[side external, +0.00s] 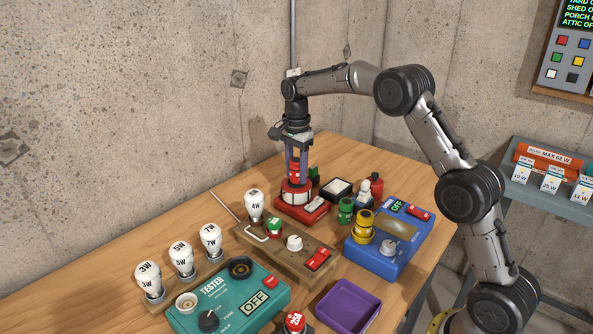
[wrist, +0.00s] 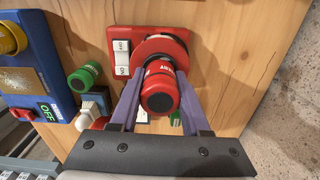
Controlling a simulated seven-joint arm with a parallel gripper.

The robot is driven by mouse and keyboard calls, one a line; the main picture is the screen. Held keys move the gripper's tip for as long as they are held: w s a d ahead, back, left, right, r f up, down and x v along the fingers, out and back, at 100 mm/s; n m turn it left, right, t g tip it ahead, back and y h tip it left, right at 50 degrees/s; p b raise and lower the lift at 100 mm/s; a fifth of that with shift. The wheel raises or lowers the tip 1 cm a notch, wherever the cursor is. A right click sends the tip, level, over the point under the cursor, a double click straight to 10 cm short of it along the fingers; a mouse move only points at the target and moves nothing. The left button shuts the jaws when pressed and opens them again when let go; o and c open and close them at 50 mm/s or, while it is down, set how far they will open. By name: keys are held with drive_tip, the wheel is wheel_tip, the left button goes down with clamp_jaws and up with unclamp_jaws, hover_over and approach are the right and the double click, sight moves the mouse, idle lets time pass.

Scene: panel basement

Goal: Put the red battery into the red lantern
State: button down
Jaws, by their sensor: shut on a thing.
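The red lantern (side external: 301,212) stands upright near the back of the wooden bench, with a red base and a pale body under a red ring. In the wrist view its red rim (wrist: 160,48) and base show beyond my fingers, with a white OFF/ON switch (wrist: 122,57) beside it. My gripper (side external: 297,178) points down above the lantern, its purple fingers shut on the red battery (wrist: 158,90), which has a dark end cap toward the wrist camera. The battery stands upright over the lantern's top. I cannot tell how far its lower end is inside.
A green battery (side external: 346,210) and a blue device (side external: 390,247) with a yellow cylinder (side external: 364,223) stand to the right. A wooden board (side external: 275,250) with a bulb, a teal tester (side external: 228,302) and an empty purple tray (side external: 348,306) lie in front. Bare bench shows left of the lantern.

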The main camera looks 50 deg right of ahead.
drive_tip(key=shift+f, duration=0.4)
drive_tip(key=shift+s+f, duration=0.1)
drive_tip(key=shift+f, duration=0.5)
drive_tip(key=shift+r, duration=0.6)
drive_tip(key=shift+r, duration=0.3)
drive_tip(key=shift+r, duration=0.25)
drive_tip(key=shift+f, duration=0.7)
